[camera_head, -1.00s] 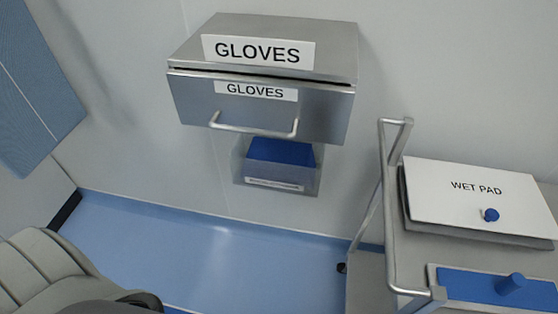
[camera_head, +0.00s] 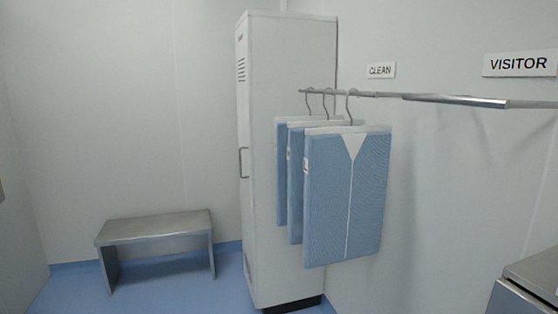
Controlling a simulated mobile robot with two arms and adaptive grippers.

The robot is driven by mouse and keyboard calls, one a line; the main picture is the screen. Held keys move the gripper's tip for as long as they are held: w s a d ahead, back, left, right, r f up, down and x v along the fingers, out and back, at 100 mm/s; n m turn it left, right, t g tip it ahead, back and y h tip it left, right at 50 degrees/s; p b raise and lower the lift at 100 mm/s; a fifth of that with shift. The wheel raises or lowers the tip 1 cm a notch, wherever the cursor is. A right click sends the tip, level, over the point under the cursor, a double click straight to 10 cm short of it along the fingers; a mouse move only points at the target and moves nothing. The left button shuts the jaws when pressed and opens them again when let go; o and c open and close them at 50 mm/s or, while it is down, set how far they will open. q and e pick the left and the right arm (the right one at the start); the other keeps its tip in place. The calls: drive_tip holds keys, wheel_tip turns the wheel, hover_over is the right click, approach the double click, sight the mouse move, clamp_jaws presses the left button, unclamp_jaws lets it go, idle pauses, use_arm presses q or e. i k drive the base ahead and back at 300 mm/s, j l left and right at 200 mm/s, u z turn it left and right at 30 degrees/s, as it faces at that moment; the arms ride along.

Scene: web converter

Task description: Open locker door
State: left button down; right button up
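A tall white locker (camera_head: 288,60) stands against the wall near the middle of the head view. Its door (camera_head: 243,110) faces left and is seen at a steep angle, with vent slots near the top and a handle (camera_head: 242,162) at mid height. The door looks closed. Hanging blue garments cover part of the locker's right side. Neither of my grippers is in view.
Several blue garments (camera_head: 345,200) hang from a metal rail (camera_head: 430,98) right of the locker. A metal bench (camera_head: 153,227) stands left of it. A metal box (camera_head: 535,280) is at the lower right. Blue floor (camera_head: 180,285) lies clear before the bench.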

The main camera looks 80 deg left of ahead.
sight(243, 33)
drive_tip(key=u, duration=2.85)
drive_tip(key=i+j+u, duration=0.15)
drive_tip(key=i+j, duration=0.45)
drive_tip(key=i, duration=0.2)
drive_tip(key=i+j+z, duration=0.1)
drive_tip(key=i+j, duration=0.35)
drive_tip(key=i, duration=0.25)
